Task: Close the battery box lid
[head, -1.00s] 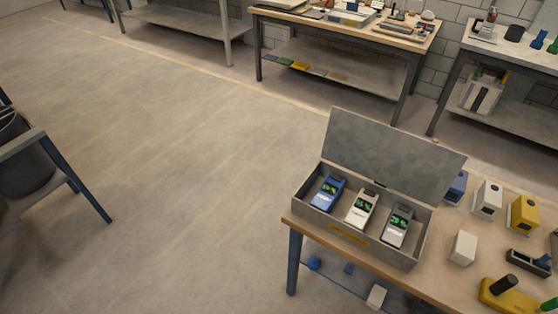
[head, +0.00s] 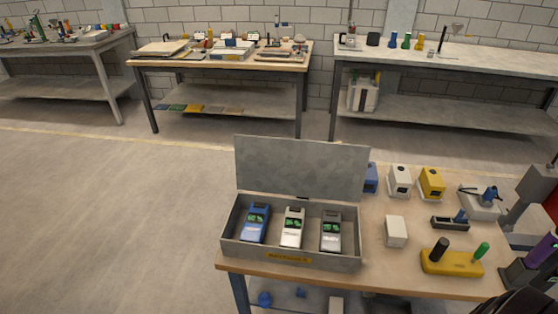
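The battery box (head: 237,245) is a grey metal case at the left end of the near wooden table. It has a yellow label on its front. Its lid (head: 300,168) stands open, roughly upright at the back edge. Inside the box stand a blue battery (head: 256,222), a white battery (head: 292,228) and a grey battery (head: 331,231), each with a green display.
Right of the box on the table (head: 385,268) are a white block (head: 396,231), a white device (head: 399,181), a yellow device (head: 431,184) and a yellow base (head: 452,262) with upright handles. The floor left of the table is clear.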

